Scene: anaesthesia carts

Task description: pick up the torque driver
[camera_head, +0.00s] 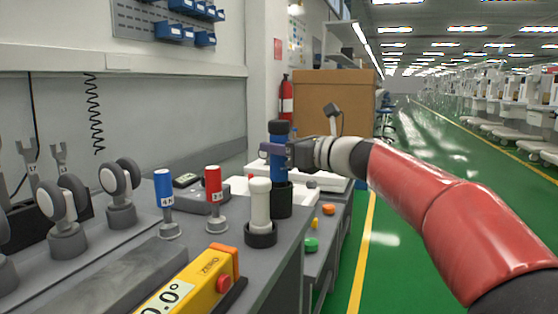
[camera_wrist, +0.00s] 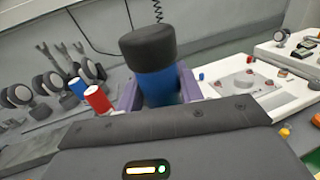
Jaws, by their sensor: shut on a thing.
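The torque driver is not labelled; the tool in my gripper (camera_head: 268,151) is blue with a black cap. This blue driver (camera_head: 279,135) stands upright, its lower end at a black cup-like holder (camera_head: 282,200) near the bench's right edge. Whether it still sits inside the holder I cannot tell. In the wrist view the blue driver (camera_wrist: 158,85) stands between the two purple fingers, which are shut on it. Its lower part is hidden there by my gripper body.
A white-handled tool (camera_head: 260,205) stands in a black base just left of the holder. Red (camera_head: 213,184) and blue (camera_head: 164,188) small drivers stand further left. A yellow digital level (camera_head: 190,285) lies in front. Casters stand at the far left. The green aisle at right is clear.

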